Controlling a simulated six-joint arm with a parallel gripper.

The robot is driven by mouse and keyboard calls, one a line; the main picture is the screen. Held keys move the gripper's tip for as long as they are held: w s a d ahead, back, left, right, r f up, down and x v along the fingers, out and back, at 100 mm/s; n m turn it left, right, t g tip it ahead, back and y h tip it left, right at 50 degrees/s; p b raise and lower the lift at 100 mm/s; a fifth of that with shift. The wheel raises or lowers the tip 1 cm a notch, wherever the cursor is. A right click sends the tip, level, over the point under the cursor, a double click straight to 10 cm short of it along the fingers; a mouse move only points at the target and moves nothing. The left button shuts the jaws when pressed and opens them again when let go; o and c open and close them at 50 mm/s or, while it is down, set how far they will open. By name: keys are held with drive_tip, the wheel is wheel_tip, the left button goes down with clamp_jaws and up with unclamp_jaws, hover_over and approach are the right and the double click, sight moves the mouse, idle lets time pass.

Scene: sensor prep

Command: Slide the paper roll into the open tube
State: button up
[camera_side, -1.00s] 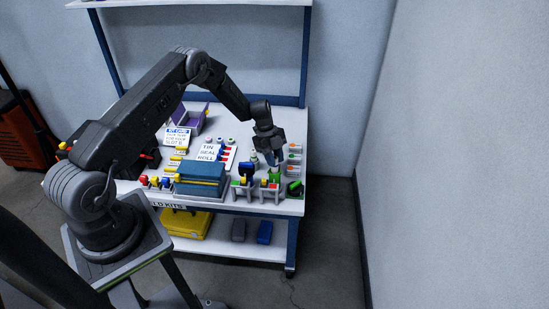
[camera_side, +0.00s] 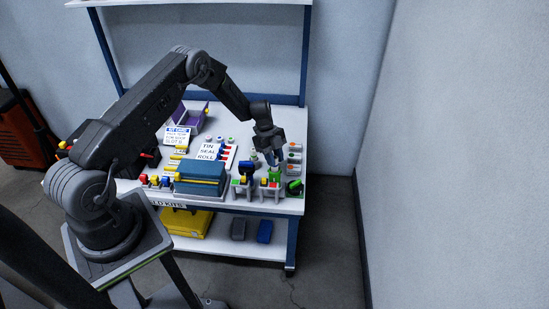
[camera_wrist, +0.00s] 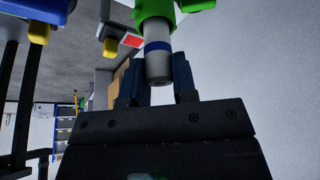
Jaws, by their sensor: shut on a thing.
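My gripper (camera_side: 272,161) is over the right end of the white table, pointing down. In the wrist view its dark blue fingers (camera_wrist: 158,88) are shut on a pale grey roll with a blue band (camera_wrist: 158,66), which I take to be the paper roll. One end of the roll faces the camera. The other end meets a green part (camera_wrist: 182,5), probably the open tube; whether it is inside or only touching, I cannot tell. In the side view the green part (camera_side: 274,177) sits directly below my fingers, and the roll is too small to make out.
A blue-topped holder (camera_side: 247,168) stands just left of my gripper. A black and green piece (camera_side: 294,187) lies to the right. A teal box (camera_side: 200,178), a labelled card (camera_side: 209,151) and a purple bin (camera_side: 188,121) are further left. Free room is tight around my gripper.

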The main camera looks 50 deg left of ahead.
drive_tip(key=shift+f, duration=1.4)
idle(3.9)
drive_tip(key=o, duration=1.2)
drive_tip(key=shift+r, duration=3.5)
